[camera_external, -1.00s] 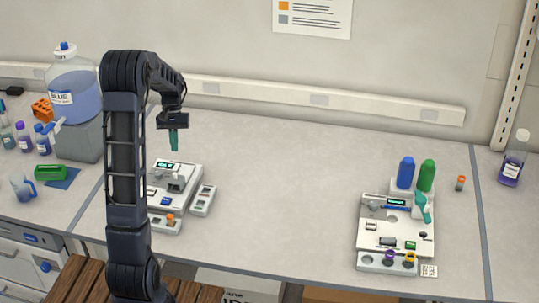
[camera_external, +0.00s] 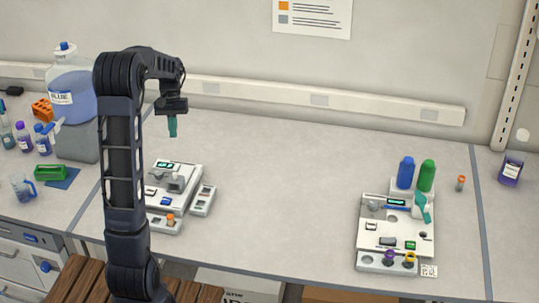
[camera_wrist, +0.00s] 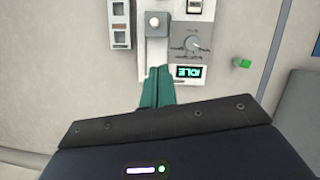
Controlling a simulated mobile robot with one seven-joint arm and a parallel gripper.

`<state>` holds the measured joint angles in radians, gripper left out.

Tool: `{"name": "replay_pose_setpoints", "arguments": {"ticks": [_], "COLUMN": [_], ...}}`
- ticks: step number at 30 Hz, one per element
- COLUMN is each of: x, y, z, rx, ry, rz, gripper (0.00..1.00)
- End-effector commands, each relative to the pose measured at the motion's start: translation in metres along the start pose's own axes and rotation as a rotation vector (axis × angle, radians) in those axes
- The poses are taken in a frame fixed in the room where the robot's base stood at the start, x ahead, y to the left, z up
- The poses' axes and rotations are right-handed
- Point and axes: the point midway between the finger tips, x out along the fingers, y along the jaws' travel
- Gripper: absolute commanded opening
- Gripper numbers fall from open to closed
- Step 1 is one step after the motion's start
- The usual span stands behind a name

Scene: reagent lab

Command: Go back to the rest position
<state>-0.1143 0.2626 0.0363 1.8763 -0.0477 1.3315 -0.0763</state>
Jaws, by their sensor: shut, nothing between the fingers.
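My gripper (camera_external: 172,127) hangs from my raised arm, pointing down above the bench, behind and above the left white device (camera_external: 187,178). Its teal fingers are closed together with nothing between them. The fingertips are apart from the device. My upright arm hides part of the bench and the left edge of the device.
A second white device (camera_external: 397,232) stands at the right with a blue bottle (camera_external: 405,173) and a green bottle (camera_external: 427,176) behind it. A large blue carboy (camera_external: 74,88) stands on a grey block at the left. The middle of the bench (camera_external: 290,190) is clear.

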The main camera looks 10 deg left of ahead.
Motion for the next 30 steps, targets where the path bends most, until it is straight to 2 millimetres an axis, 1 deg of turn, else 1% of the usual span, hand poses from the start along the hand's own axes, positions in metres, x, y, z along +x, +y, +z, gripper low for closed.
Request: {"name": "replay_pose_setpoints", "arguments": {"ticks": [1, 6, 13, 21, 30], "x": [-0.007, -0.023, -0.035, -0.038, -0.028], "y": [0.001, 0.005, 0.007, 0.007, 0.004], "z": [0.013, 0.056, 0.113, 0.178, 0.244], "rx": [0.008, 0.036, 0.074, 0.118, 0.168], "ry": [0.025, 0.105, 0.212, 0.338, 0.478], "rz": [0.001, 0.002, 0.003, 0.003, 0.003], "gripper": [0.0, 0.0, 0.0, 0.0, 0.0]}}
